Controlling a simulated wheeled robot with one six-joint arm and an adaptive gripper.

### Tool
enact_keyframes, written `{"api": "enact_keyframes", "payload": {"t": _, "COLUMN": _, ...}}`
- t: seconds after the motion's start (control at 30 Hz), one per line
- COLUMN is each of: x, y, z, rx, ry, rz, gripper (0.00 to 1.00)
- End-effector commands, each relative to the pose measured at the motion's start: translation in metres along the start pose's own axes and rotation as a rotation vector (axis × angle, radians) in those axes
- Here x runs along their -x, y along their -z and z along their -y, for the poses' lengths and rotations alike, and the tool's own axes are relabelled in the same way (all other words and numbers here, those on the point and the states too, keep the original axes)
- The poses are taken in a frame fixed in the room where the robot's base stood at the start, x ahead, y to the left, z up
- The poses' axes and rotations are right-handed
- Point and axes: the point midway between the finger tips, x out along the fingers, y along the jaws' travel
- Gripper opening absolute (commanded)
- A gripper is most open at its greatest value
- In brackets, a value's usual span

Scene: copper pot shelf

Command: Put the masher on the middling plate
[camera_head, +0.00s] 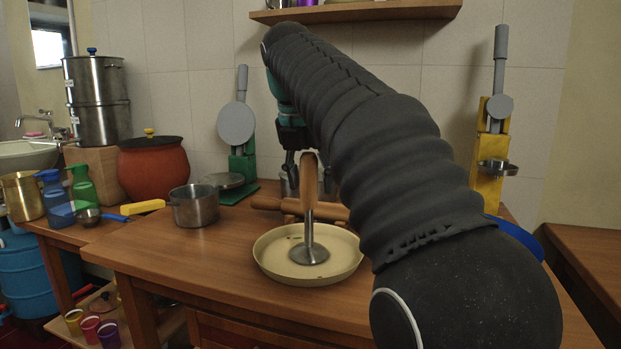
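The masher (309,222) has a wooden handle, a metal shaft and a round metal foot. It stands upright, its foot over the inside of a cream plate (272,262) and seemingly resting on it. The plate lies on the wooden table, and my arm covers its right edge. My gripper (308,178) points down at the top of the handle. Its left finger shows a little apart from the handle, so it looks open around or just behind it. The right finger is partly hidden by the handle and my arm. I cannot tell whether either finger touches the handle.
A wooden rolling pin (272,204) lies behind the masher. A metal saucepan (194,206) with a yellow handle stands left of the plate. A green stand (243,170) and a yellow stand (488,185) are at the back. A blue plate (517,233) shows right of my arm.

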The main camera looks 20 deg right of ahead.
Motion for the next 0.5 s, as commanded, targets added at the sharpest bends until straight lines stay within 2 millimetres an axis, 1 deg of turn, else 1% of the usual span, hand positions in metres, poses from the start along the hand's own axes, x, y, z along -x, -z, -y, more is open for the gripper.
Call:
{"api": "enact_keyframes", "payload": {"t": 0.17, "x": 0.006, "y": -0.001, "z": 0.000, "rx": 0.000, "ry": 0.000, "rz": 0.000, "gripper": 0.57}}
{"api": "enact_keyframes", "payload": {"t": 0.27, "x": 0.020, "y": -0.002, "z": -0.001, "rx": 0.001, "ry": -0.002, "rz": 0.002, "gripper": 0.57}}
{"api": "enact_keyframes", "payload": {"t": 0.5, "x": 0.059, "y": -0.002, "z": 0.000, "rx": 0.000, "ry": 0.000, "rz": 0.001, "gripper": 0.57}}
